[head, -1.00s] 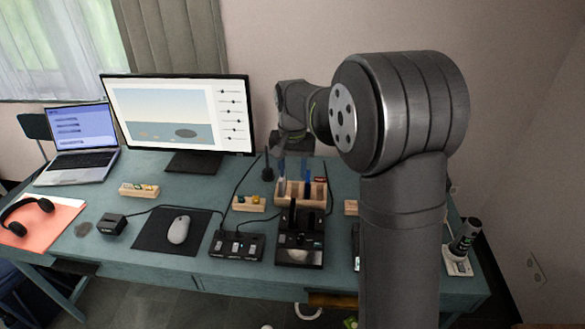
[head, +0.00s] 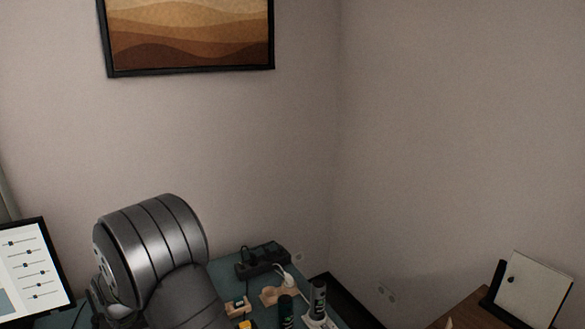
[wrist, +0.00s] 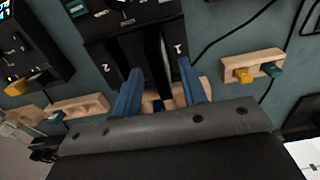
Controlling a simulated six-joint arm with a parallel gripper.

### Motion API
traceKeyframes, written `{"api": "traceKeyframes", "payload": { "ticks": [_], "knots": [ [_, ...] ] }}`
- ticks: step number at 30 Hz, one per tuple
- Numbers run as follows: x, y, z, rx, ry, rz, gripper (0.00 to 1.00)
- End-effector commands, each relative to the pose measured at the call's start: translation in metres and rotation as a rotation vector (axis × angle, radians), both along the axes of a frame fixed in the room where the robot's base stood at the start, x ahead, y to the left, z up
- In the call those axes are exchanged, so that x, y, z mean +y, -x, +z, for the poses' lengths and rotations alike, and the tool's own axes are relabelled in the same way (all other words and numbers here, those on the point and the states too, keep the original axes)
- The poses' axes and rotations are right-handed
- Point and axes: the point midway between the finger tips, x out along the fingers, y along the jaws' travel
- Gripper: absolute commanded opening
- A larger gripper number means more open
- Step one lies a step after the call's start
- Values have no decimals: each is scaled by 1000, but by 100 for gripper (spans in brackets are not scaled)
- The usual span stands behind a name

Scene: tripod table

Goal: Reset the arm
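My gripper (wrist: 162,88) shows in the wrist view with two blue fingers spread apart. Nothing is visibly clamped between them. Beyond the fingertips is a black slotted device (wrist: 115,45) on the teal table. Part of a wooden rack shows around the bases of the fingers and is mostly hidden by the gripper. In the head view, only a thick grey part of my arm shows, at the lower left; the gripper is out of that view.
In the wrist view, a wooden block (wrist: 238,66) with yellow and teal pegs is at right, and a black switch box (wrist: 32,48) at left. The head view shows a monitor (head: 35,262), a black box (head: 262,260), dark cylinders (head: 318,300), a framed picture (head: 190,35) and bare walls.

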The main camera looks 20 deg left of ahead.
Motion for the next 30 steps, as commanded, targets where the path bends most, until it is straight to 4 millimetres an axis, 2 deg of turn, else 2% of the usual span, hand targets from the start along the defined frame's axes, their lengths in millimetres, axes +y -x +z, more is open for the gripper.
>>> {"api": "traceKeyframes", "payload": {
  "ticks": [1,4,10,23,26,30],
  "knots": [
    [0,0,-10,1,3,0,39],
    [0,0,-23,1,2,0,39],
    [0,0,-38,0,0,0,39],
    [0,0,-33,-1,-1,0,39],
    [1,0,-26,-1,-2,0,39],
    [1,0,-6,-1,-4,0,39]
  ]
}}
